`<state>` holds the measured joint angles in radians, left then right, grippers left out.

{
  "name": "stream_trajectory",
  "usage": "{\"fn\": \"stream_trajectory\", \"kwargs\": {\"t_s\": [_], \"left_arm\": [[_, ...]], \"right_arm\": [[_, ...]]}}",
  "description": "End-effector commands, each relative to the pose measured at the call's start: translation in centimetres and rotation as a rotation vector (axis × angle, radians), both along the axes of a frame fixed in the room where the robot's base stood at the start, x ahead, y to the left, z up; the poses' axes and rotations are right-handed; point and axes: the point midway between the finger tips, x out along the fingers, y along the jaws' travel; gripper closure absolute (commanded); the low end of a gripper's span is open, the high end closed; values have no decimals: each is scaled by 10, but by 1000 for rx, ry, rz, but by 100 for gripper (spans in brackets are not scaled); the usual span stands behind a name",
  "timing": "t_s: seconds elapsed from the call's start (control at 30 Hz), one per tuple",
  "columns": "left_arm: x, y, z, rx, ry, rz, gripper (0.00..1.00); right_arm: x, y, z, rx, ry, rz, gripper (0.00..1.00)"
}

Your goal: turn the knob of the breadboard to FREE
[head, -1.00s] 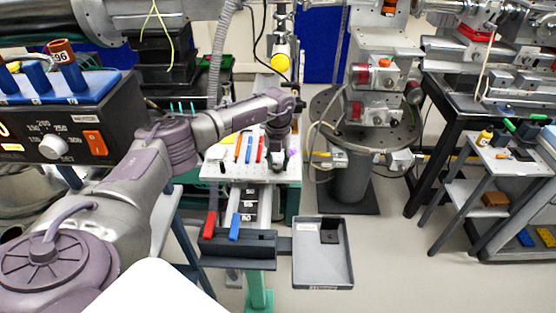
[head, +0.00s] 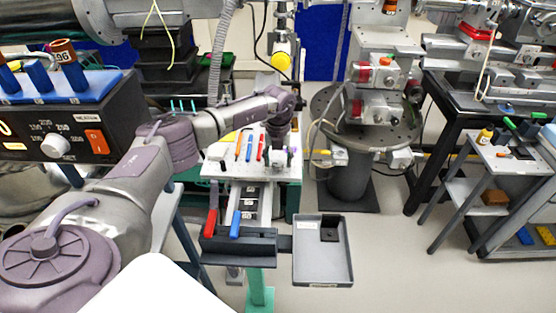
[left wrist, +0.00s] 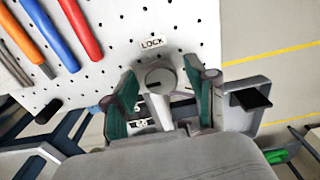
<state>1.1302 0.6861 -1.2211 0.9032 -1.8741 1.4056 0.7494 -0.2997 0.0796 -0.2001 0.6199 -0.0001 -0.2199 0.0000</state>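The white perforated breadboard (head: 215,168) lies in front of me, and it fills the upper left of the left wrist view (left wrist: 110,60). Its round grey knob (left wrist: 158,76) has a dark mark on its face and sits near the board's edge. A LOCK label (left wrist: 152,43) is just above the knob. No FREE label can be read. My left gripper (left wrist: 170,82) is open, with its teal-padded fingers on either side of the knob and a visible gap at the right finger. In the head view the left gripper (head: 285,158) is over the board's right part. My right gripper is not in view.
Several coloured tools (left wrist: 78,30) lie on the breadboard, left of the knob. A grey tray (head: 318,262) and a dark holder (head: 238,248) with red and blue handles are at the near end. A round-based pillar (head: 350,170) stands close on the right.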

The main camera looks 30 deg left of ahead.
Motion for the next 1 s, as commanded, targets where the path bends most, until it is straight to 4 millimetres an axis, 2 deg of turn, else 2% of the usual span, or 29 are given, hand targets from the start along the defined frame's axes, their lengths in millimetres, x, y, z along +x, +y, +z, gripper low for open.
{"fn": "stream_trajectory", "kwargs": {"t_s": [0.27, 0.37, 0.47, 0.8, 1.0], "left_arm": [[-1, 0, -1, -1, 3, -2, 39], [0, 0, 5, -1, 2, -1, 39], [0, 0, 19, -1, 1, -2, 39], [0, 0, 90, 0, -1, -1, 39], [0, 0, 114, -1, 1, -1, 39]], "right_arm": [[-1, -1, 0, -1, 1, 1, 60], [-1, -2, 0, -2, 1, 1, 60], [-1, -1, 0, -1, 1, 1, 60], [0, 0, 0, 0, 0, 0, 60], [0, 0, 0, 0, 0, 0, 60]]}}
